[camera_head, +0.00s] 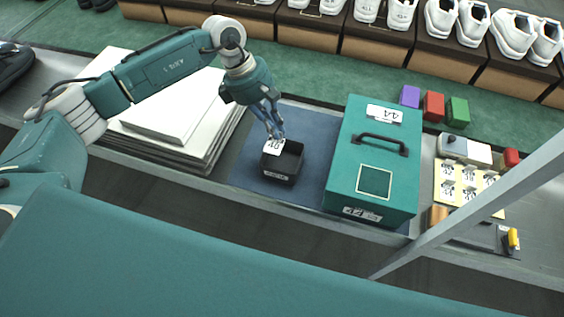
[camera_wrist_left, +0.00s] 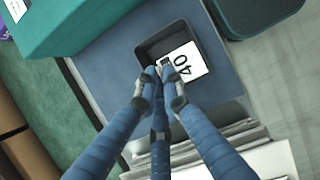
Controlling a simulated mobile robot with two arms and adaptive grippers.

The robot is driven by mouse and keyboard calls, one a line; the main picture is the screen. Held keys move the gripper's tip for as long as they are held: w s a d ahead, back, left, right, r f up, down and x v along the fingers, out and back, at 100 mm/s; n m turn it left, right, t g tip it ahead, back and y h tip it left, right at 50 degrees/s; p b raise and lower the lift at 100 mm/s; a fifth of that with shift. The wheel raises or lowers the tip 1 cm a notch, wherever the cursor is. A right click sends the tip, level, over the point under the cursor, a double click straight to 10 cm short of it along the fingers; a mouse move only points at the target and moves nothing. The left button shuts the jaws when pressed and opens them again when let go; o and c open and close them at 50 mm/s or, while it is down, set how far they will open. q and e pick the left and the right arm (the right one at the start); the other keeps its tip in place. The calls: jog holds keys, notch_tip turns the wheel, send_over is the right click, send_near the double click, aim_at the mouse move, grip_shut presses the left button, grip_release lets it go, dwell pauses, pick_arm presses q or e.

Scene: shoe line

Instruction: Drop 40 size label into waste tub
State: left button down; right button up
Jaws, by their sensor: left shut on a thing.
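The white 40 size label (camera_head: 273,147) is pinched in my left gripper (camera_head: 279,134), which is shut on it. In the left wrist view the label (camera_wrist_left: 181,65) shows its black "40", with the fingertips (camera_wrist_left: 163,75) at its edge. The label is right over the small black waste tub (camera_head: 283,172), which also shows in the left wrist view (camera_wrist_left: 149,50). I cannot tell whether the label touches the tub. The tub stands on a blue mat (camera_head: 252,173). My right gripper is not in view.
A green box with a black handle (camera_head: 373,170) stands right of the tub. Stacked white sheets (camera_head: 165,110) lie left of it. Purple, red and green blocks (camera_head: 433,106) and a sheet of labels (camera_head: 467,185) are farther right. White shoes on boxes line the back.

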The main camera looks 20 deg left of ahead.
pick_arm(q)
jog(key=c, duration=1.8)
grip_release()
jog(key=shift+v, duration=6.05)
jog(key=shift+d, duration=0.1)
